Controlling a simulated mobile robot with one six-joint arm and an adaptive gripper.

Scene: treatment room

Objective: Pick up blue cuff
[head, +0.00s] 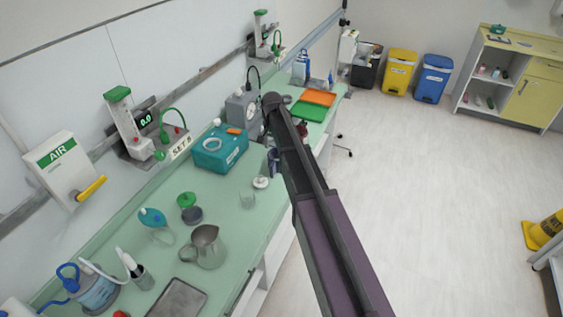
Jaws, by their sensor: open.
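A dark blue item (273,161), possibly the blue cuff, shows on the green counter just left of my arm. My arm hides part of it, and it is too small to make out its shape fully. My arm reaches from the bottom right up over the counter. My gripper's fingers cannot be seen in the head view, so its place relative to the blue item cannot be told.
A teal box (220,150), a grey gauge unit (243,110) and a white-topped small item (261,182) are near the blue item. A steel jug (207,247) and metal tray (178,299) stand nearer. Orange and green trays (316,97) lie beyond.

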